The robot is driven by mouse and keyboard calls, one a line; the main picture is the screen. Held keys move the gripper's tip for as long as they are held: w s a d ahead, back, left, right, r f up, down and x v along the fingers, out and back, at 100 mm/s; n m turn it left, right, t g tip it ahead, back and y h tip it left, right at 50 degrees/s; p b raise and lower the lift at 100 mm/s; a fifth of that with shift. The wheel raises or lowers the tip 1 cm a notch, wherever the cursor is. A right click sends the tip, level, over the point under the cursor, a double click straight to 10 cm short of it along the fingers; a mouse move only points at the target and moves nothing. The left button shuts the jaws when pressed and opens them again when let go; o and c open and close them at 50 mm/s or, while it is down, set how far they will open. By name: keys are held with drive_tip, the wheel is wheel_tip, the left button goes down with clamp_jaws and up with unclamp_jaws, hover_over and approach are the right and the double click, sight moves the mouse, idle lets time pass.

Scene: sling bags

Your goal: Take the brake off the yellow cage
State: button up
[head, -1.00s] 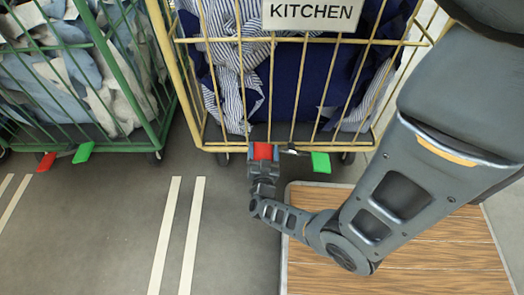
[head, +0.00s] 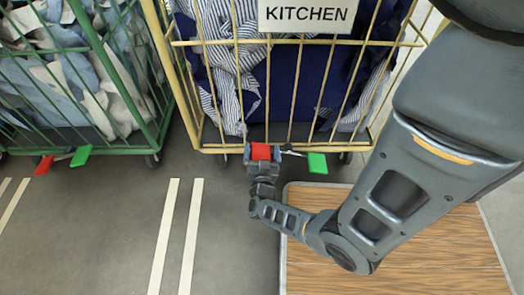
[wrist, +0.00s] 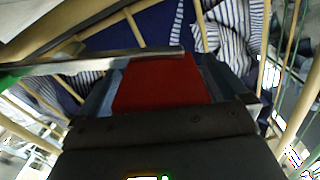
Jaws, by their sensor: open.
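The yellow cage (head: 216,149) stands upper middle in the head view, with a KITCHEN sign (head: 308,15) on its front. A red pedal (head: 261,152) and a green pedal (head: 317,163) stick out at its lower front edge. My gripper (head: 260,158) is at the red pedal, left of the green one. In the wrist view the red pedal (wrist: 160,82) lies between the open fingers of my gripper (wrist: 158,90); whether they touch it I cannot tell. A grey bar (wrist: 95,64) runs left from it to a green edge, probably the green pedal.
A green cage (head: 108,140) with its own red pedal (head: 44,166) and green pedal (head: 81,156) stands at the left. Striped and blue cloth fills the yellow cage. A wooden board (head: 420,255) lies under my arm. Floor with white lines is clear in front.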

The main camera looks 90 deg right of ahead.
drive_tip(key=shift+a, duration=0.1)
drive_tip(key=a+p, duration=0.1)
drive_tip(key=a, duration=0.6)
drive_tip(key=shift+s+a, duration=0.3)
drive_tip(key=shift+s, duration=0.05)
